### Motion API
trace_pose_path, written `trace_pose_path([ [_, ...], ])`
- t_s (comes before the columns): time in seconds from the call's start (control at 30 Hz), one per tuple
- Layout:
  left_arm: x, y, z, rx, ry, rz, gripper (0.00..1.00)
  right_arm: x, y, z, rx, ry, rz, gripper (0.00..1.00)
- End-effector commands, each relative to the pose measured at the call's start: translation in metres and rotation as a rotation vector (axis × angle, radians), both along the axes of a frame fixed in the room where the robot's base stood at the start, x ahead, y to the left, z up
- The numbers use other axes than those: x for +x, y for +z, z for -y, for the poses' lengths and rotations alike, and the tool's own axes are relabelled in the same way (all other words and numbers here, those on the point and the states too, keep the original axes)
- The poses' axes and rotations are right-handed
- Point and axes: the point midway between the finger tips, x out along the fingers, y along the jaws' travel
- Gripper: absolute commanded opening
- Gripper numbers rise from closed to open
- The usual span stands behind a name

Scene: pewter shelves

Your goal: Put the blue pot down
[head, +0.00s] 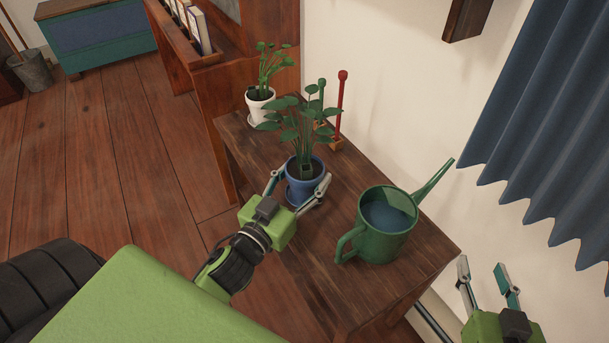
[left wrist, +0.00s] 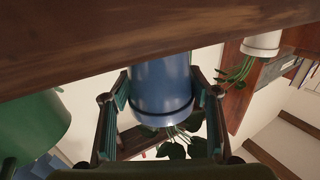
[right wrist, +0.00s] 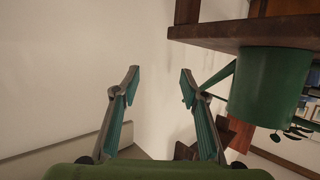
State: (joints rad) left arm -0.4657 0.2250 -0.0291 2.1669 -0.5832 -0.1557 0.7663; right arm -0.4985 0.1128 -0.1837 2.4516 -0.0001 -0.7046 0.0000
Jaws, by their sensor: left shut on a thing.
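The blue pot (head: 291,171) holds a leafy green plant (head: 307,128) and stands upright at the wooden table, with a blue rim or saucer low around it. My left gripper (head: 300,186) is shut on the blue pot, one finger on each side. The left wrist view, upside down, shows the pot (left wrist: 160,88) between the fingers, its base close to the wooden table (left wrist: 80,40). I cannot tell whether the base touches the wood. My right gripper (head: 488,278) is open and empty, off the table's right end; the right wrist view shows its fingers (right wrist: 160,85) apart.
A green watering can (head: 378,238) with water stands right of the pot. A white pot (head: 259,106) with a plant and red and green pegs (head: 341,100) stand behind. The wall and a blue curtain (head: 540,130) lie right. Bare wood shows at the table's front.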

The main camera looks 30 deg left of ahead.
Motion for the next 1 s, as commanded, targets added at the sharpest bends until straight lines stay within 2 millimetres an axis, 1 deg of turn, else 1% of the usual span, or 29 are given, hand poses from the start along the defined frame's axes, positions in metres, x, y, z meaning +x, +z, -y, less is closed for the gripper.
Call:
trace_pose_path([
  [0.03,0.000,0.003,0.001,0.000,-0.002,0.007,0.10,0.000,0.001,0.000,0.001,0.000,0.003,0.40],
  [0.17,0.000,0.001,0.001,0.000,-0.002,0.007,0.10,0.002,0.003,-0.001,0.004,0.001,0.018,0.40],
  [0.2,0.000,-0.002,0.000,0.000,0.000,0.000,0.63,0.002,0.004,-0.001,0.005,0.001,0.021,0.40],
  [0.23,0.000,-0.002,0.000,0.000,0.000,0.000,0.71,0.002,0.005,-0.001,0.005,0.001,0.022,0.40],
  [0.27,0.000,-0.002,0.000,0.000,0.000,0.000,0.72,0.002,0.005,-0.001,0.005,0.001,0.022,0.40],
  [0.6,0.000,-0.001,0.000,0.000,0.000,0.000,0.72,0.002,0.004,-0.001,0.004,0.001,0.018,0.40],
  [0.7,-0.002,0.000,0.000,-0.001,0.000,-0.002,0.72,0.000,0.000,0.000,0.000,0.001,-0.001,0.40],
  [0.87,-0.024,-0.001,-0.001,-0.003,0.001,-0.004,0.72,-0.002,-0.005,0.001,-0.007,0.000,-0.032,0.40],
  [1.0,-0.051,-0.001,-0.002,-0.003,0.002,-0.005,0.72,-0.007,-0.013,0.003,-0.017,-0.004,-0.072,0.40],
])
